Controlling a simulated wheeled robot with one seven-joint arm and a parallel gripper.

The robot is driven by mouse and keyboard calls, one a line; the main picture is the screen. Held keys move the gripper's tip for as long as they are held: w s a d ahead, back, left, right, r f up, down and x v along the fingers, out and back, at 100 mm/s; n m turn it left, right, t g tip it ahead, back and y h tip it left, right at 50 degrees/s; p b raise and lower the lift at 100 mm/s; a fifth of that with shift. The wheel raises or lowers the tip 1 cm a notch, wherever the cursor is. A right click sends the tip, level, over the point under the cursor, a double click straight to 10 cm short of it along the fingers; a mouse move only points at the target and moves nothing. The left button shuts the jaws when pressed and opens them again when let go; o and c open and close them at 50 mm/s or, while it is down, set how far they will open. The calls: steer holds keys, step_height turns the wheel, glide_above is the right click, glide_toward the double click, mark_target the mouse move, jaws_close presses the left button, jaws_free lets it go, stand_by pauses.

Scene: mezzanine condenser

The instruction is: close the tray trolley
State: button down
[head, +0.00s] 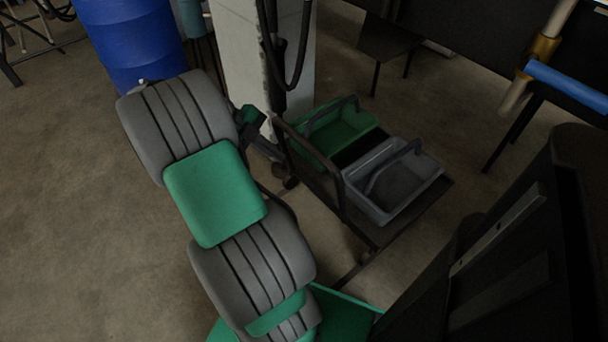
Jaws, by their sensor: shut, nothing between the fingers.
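The tray trolley (405,222) is a low dark cart in the middle right of the head view. It carries a green tray (338,130) at the back and a grey tray (378,210) in front, each with a dark hoop handle. My gripper (268,150), small and dark, is shut and empty at the trolley's left end, close to its dark upright frame. I cannot tell whether it touches the frame. My arm hides the floor to the left of the trolley and part of its near-left side.
A pale pillar (250,60) with a black hose stands just behind the trolley. A blue drum (128,40) stands at the back left. A dark bench with a blue pipe (568,86) is at the upper right. The concrete floor at left is clear.

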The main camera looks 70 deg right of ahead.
steer(key=s+d+f+b, duration=0.3)
steer(key=s+d+f, duration=0.3)
steer(key=s, duration=0.1)
steer(key=shift+s+f, duration=0.15)
steer(key=shift+s, duration=0.1)
stand_by(0.3)
